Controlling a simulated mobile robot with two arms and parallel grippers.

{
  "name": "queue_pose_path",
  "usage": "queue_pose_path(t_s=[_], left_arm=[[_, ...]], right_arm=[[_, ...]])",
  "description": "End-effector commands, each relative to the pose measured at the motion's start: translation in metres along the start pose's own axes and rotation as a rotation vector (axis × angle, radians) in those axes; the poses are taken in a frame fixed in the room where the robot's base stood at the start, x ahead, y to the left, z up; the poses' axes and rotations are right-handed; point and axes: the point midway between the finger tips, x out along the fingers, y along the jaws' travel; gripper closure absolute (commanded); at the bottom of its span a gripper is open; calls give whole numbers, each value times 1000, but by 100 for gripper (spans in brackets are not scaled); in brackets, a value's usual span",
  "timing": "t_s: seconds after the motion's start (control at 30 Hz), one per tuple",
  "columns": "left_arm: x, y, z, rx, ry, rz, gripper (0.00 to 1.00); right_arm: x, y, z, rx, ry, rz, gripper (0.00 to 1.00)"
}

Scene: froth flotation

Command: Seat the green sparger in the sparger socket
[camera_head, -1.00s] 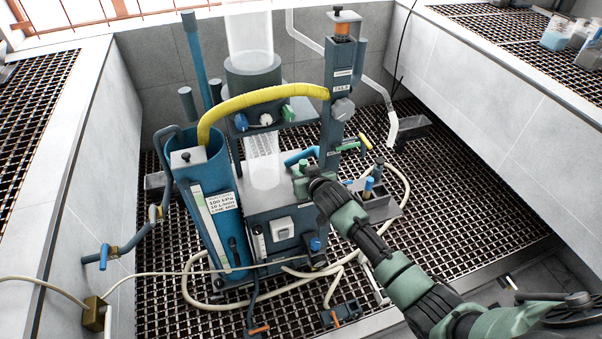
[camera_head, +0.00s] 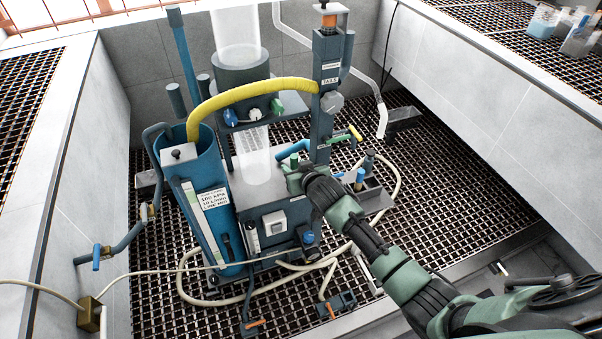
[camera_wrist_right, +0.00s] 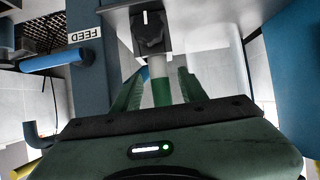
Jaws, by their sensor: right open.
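The green sparger (camera_head: 294,159) shows as a short green cylinder by the grey cell box, near the foot of the tall dark post. My right gripper (camera_head: 293,178) is beside it, and its wrist partly covers the area below. In the right wrist view, the green cylinder (camera_wrist_right: 161,92) stands between the two green fingers of my right gripper (camera_wrist_right: 158,88), which are open with gaps at both sides. The sparger's lower end and the socket are hidden, so I cannot tell whether it is seated. My left gripper is out of view.
A small rack (camera_head: 376,200) with a blue-topped piece (camera_head: 360,176) stands right of my wrist. A yellow hose (camera_head: 255,92) arches over the cell. A blue tank (camera_head: 208,215) stands left. A pale hose (camera_head: 190,288) loops across the grating.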

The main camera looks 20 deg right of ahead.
Motion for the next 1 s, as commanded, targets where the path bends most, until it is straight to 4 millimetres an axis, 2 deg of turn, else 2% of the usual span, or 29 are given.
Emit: queue_pose_path(t_s=[0.3,0.5,0.67,0.9,1.0], left_arm=[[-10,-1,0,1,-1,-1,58],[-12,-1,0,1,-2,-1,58],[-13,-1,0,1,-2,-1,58],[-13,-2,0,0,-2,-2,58],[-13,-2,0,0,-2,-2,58]], right_arm=[[-65,0,-1,0,1,0,58],[-94,0,0,0,1,0,58],[-105,0,-1,0,1,1,58],[-106,0,0,0,0,1,58],[-101,2,13,-4,-21,3,58]])
